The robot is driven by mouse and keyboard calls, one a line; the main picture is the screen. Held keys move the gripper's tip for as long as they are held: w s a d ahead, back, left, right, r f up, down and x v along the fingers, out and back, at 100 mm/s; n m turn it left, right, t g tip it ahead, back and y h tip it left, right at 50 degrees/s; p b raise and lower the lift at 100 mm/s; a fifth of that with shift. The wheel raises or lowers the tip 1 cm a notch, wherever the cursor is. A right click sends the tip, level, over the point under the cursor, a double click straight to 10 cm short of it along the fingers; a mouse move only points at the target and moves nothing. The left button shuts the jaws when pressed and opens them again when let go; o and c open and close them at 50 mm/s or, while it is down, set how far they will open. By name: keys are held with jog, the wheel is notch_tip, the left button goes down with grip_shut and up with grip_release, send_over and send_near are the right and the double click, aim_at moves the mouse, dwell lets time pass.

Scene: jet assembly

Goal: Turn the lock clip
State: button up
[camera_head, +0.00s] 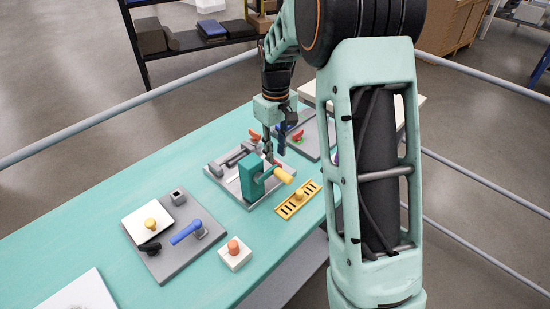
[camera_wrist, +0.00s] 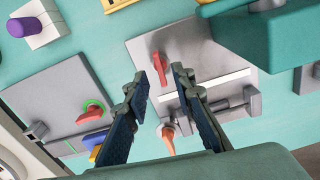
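A red clip (camera_wrist: 160,68), likely the lock clip, stands on a grey plate (camera_wrist: 143,47) in the wrist view. Another red clip (camera_wrist: 90,113) with a green ring sits on a second grey plate at the left, and also shows in the head view (camera_head: 298,136). An orange clip (camera_wrist: 168,140) lies lower, near the edge of the first plate. My gripper (camera_wrist: 160,76) is open, its two fingers apart with the first red clip seen between their tips; whether they touch it I cannot tell. In the head view my gripper (camera_head: 273,150) is over the plate, behind a teal block.
The teal block (camera_head: 251,179) with a yellow handle (camera_head: 284,175) stands close to my gripper. A grey bar mechanism (camera_wrist: 235,105) is right of the fingers. A yellow slotted piece (camera_head: 297,201) and a tray with a blue handle (camera_head: 186,232) lie nearer on the teal table.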

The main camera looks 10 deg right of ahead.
aim_at(275, 160)
jog(key=shift+f, duration=1.6)
jog(key=shift+c, duration=0.2)
